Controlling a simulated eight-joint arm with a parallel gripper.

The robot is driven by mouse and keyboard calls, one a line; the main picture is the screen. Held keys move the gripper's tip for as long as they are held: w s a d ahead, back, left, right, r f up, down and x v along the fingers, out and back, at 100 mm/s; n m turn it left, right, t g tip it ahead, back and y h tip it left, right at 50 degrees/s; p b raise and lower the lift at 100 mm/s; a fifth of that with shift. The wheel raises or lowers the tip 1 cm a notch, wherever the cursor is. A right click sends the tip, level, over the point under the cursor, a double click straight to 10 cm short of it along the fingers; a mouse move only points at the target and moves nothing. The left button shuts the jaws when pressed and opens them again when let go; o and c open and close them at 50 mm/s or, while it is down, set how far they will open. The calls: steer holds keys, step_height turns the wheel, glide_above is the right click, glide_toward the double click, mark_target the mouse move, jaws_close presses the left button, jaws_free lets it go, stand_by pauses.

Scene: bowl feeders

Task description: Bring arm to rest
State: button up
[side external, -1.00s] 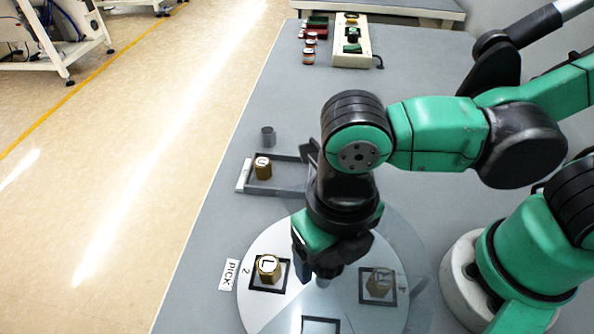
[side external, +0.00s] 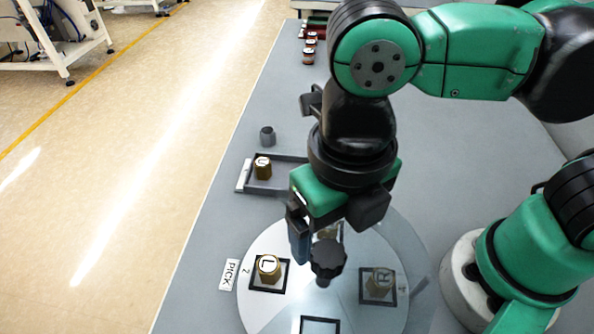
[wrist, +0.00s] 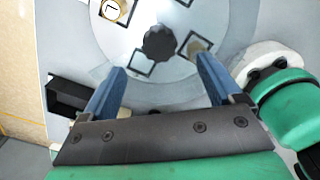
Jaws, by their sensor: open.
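My gripper (side external: 315,240) is open and points down above the round plate (side external: 262,310). In the wrist view its two blue fingers stand wide apart with nothing between their tips (wrist: 162,80). The plate's black knob (side external: 328,260) is close by in the side view and lies beyond the fingertips in the wrist view (wrist: 159,43). A brass piece marked L (side external: 268,268) sits in a square frame left of the knob. A brass piece marked R (side external: 379,282) sits in a frame on the right. The gripper hides the plate's far part in the side view.
A tray (side external: 288,187) behind the plate holds a brass piece marked U (side external: 263,168). A small grey cylinder (side external: 267,136) stands behind it. A PICK label (side external: 229,274) lies left of the plate. Small jars (side external: 309,48) stand at the back. The grey table's middle is clear.

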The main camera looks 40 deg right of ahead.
stand_by(0.3)
steer(key=shift+w+d+m, duration=0.25)
steer(key=shift+w+m, duration=0.05)
steer(key=shift+m, duration=0.4)
steer(key=w+d+m, duration=0.1)
steer(key=m, duration=0.1)
steer(key=w+d+m, duration=0.1)
steer(key=m, duration=0.1)
steer(key=w+m+t+y, duration=0.1)
steer(key=m, duration=0.1)
steer(key=shift+d, duration=0.4)
steer(key=w+d+m, duration=0.1)
steer(key=m, duration=0.2)
steer(key=w+d+m+t, duration=0.1)
steer(key=d+m, duration=0.1)
steer(key=m, duration=0.1)
steer(key=w+d+m+t, duration=0.1)
steer(key=m, duration=0.3)
steer(key=shift+w+d+f, duration=0.15)
steer(key=shift+w+d, duration=0.2)
steer(key=shift+w, duration=0.05)
steer(key=w+d+m+t+h, duration=0.1)
steer(key=w+d+m+t, duration=0.2)
steer(key=d+m, duration=0.7)
steer(key=m+t, duration=0.1)
steer(key=m, duration=0.6)
steer(key=shift+w+r, duration=0.2)
